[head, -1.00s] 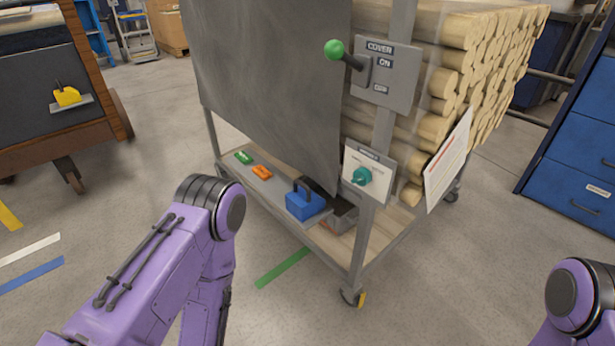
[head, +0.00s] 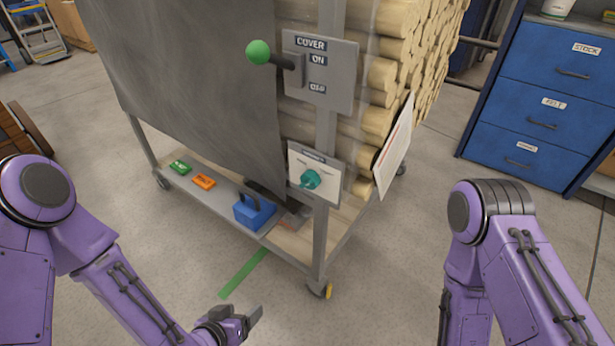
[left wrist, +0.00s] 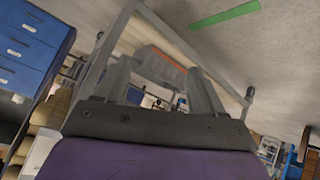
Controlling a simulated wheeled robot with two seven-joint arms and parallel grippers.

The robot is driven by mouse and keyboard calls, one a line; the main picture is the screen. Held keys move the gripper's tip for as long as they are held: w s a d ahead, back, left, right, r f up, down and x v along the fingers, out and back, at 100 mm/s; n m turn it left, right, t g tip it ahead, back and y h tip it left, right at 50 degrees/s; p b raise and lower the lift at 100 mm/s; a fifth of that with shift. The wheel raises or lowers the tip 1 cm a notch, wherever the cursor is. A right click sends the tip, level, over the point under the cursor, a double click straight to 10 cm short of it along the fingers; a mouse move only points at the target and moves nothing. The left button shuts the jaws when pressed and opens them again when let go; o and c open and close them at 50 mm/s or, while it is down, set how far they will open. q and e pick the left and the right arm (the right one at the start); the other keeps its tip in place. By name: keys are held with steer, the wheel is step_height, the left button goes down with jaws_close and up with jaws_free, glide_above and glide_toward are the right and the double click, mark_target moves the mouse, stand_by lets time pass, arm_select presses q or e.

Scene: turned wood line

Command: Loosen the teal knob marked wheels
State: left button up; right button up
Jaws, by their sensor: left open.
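The teal knob (head: 311,179) sits on a white panel (head: 326,160) on the cart's front corner post, below the grey cover switch plate. The small label above the knob is too blurred to read. My left gripper (head: 252,318) is low in front of the cart, below and left of the knob and well apart from it. In the left wrist view its two fingers (left wrist: 160,90) stand apart with nothing between them. My right arm shows at the right of the head view, but its gripper is out of sight.
The cover switch plate (head: 320,72) carries a lever with a green ball (head: 258,52). A blue box (head: 254,212) and green and orange pieces lie on the cart's lower shelf. Logs (head: 390,70) fill the cart. Blue drawers (head: 545,110) stand at right. Floor in front is clear.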

arm_select(q)
steer(key=w+d+r+m+t+h, duration=0.1)
steer(key=w+d+r+m+t, duration=0.15)
steer(key=r, duration=0.25)
steer(key=w+d+r+m+t+h, duration=0.1)
steer(key=w+d+r+h, duration=0.15)
steer(key=r, duration=0.25)
steer(key=m+t+h+p, duration=0.1)
steer(key=m+t+h, duration=0.2)
steer(key=m+h, duration=0.15)
glide_toward(305, 185)
steer(key=shift+y, duration=0.5)
steer(key=x, duration=0.8)
steer(key=shift+d+r+b, duration=0.25)
steer(key=shift+b, duration=0.05)
steer(key=shift+w+d, duration=0.35)
steer(key=shift+w, duration=0.2)
steer(key=c, duration=1.1)
